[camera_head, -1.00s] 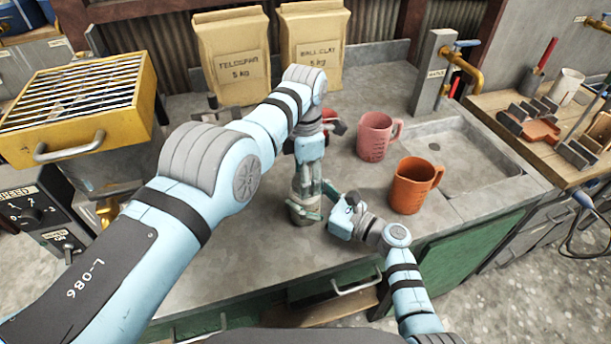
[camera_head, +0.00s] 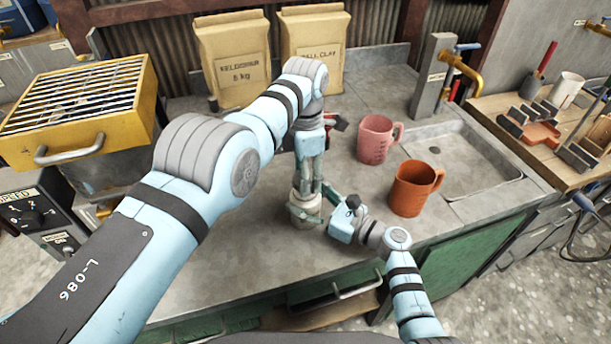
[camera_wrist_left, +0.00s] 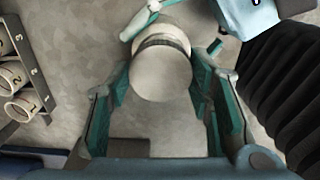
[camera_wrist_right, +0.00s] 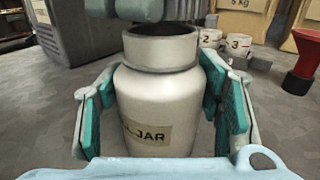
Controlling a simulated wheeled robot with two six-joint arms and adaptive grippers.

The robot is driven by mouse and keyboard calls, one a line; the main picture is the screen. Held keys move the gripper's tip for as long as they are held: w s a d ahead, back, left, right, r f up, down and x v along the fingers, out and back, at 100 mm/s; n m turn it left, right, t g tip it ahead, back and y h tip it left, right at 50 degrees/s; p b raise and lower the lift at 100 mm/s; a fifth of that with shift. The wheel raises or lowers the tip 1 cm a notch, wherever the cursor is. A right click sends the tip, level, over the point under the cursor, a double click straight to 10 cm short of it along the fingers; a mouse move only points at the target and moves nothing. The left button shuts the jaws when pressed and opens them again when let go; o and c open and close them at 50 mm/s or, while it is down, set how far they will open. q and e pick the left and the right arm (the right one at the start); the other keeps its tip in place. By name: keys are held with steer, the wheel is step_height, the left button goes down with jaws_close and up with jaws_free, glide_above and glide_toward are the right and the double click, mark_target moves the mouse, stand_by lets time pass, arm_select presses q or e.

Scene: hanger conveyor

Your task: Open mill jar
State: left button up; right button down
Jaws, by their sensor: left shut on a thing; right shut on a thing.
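The white mill jar (camera_wrist_right: 155,115) stands upright on the grey bench, with part of its label showing in the right wrist view. My right gripper (camera_wrist_right: 160,82) is shut around its body from the side. The jar's neck shows a dark, apparently open mouth at the top. My left gripper (camera_head: 308,182) points down from above the jar. In the left wrist view a round pale lid (camera_wrist_left: 160,76) sits between its fingers, shut on it. The jar also shows small in the head view (camera_head: 304,212), partly hidden by my grippers.
A pink mug (camera_head: 374,142) and an orange mug (camera_head: 408,190) stand right of the jar, before the sink (camera_head: 455,160). Paper sacks (camera_head: 235,60) stand behind. A yellow-grated machine (camera_head: 75,110) is at left. Numbered cups (camera_wrist_right: 238,44) stand behind the jar. The bench front is clear.

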arm_select(q)
steer(key=shift+r, duration=0.15)
steer(key=shift+r, duration=2)
arm_select(e)
steer(key=shift+c, duration=1.9)
jaws_free()
